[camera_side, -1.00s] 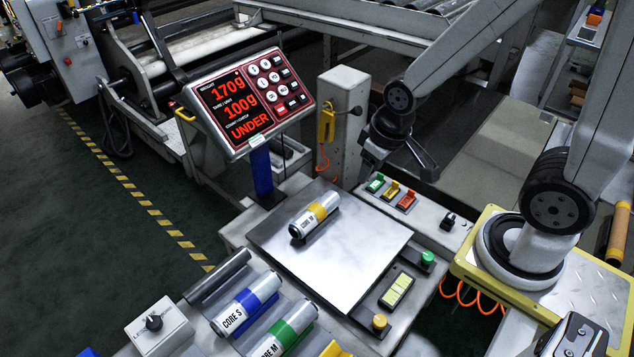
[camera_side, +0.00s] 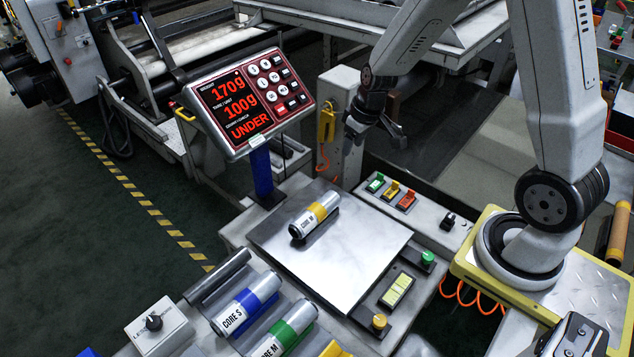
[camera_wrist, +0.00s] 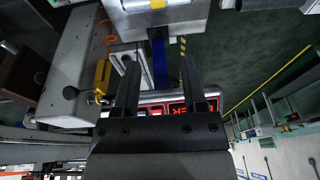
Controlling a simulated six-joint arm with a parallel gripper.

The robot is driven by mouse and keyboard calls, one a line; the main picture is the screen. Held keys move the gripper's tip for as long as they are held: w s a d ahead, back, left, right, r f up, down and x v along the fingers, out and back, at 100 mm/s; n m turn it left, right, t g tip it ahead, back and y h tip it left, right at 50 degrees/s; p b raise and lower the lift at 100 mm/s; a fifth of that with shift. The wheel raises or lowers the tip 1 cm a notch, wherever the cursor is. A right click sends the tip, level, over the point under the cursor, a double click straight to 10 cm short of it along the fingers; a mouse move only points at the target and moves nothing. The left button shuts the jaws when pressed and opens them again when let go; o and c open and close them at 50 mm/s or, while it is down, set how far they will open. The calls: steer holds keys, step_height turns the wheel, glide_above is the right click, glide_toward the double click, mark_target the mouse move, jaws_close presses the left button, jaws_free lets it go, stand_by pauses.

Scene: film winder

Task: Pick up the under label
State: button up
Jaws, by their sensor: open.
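My gripper (camera_side: 370,130) is open and empty, in the air behind the scale and to the right of the display; its two fingers (camera_wrist: 159,75) stand apart in the wrist view. No piece marked as an under label can be read. A green piece (camera_side: 375,183), a yellow piece (camera_side: 391,190) and a red piece (camera_side: 406,201) sit in a row on a grey panel, below my gripper in the picture; their markings are too small to read. The display (camera_side: 240,103) reads 170g, 100g and UNDER. It is partly hidden behind my gripper in the wrist view (camera_wrist: 180,108).
A yellow-banded can marked CORE W (camera_side: 315,215) lies on the scale plate (camera_side: 350,265). Cans CORE S (camera_side: 245,305) and CORE M (camera_side: 283,335) lie in front. A grey post (camera_side: 340,150) with a yellow box (camera_side: 327,122) stands near my gripper. The blue display post (camera_side: 261,172) is upright.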

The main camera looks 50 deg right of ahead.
steer(key=w+d+f, duration=0.4)
steer(key=d+f, duration=0.2)
steer(key=d, duration=0.2)
steer(key=t, duration=0.2)
glide_toward(396, 182)
steer(key=f, duration=0.2)
steer(key=shift+w+r, duration=0.15)
steer(key=shift+x, duration=1.3)
steer(key=shift+x, duration=2.55)
steer(key=shift+w, duration=0.15)
